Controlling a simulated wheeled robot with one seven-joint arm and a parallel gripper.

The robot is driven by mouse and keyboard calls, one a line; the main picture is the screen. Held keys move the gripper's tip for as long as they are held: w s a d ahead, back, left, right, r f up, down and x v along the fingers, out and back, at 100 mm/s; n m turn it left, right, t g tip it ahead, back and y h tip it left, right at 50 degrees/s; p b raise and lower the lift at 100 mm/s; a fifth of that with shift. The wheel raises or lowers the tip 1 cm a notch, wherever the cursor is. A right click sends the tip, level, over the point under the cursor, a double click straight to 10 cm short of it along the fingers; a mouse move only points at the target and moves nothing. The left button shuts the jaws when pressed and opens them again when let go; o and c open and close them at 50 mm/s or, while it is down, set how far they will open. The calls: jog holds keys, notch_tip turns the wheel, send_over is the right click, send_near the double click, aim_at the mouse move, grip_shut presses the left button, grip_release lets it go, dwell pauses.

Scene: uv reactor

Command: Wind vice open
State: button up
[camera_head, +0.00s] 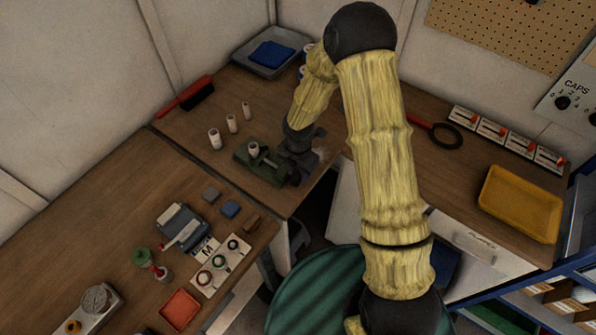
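The small green vice (246,160) stands on the wooden bench near its front edge, left of my arm. A short pale cylinder (253,149) stands upright at the vice; I cannot tell whether the jaws grip it. My gripper (291,172), dark grey, is low at the right end of the vice, touching it or very close. The gripper and wrist cover that end, so the vice's handle cannot be made out. The fingers are too small and dark to tell whether they are open or shut.
Several pale cylinders (232,124) stand behind the vice. A red brush (186,96) and grey tray (258,68) with a blue cloth lie farther back. The left bench holds blocks, a blue-grey device (181,226) and a red dish (180,309). A yellow tray (521,203) is at right.

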jog(key=shift+f, duration=0.35)
grip_shut()
jog(key=shift+f+b, duration=0.15)
jog(key=shift+b, duration=0.7)
jog(key=shift+a+t+h+b, duration=0.15)
jog(key=shift+t+h+b, duration=0.2)
jog(key=shift+b, duration=0.5)
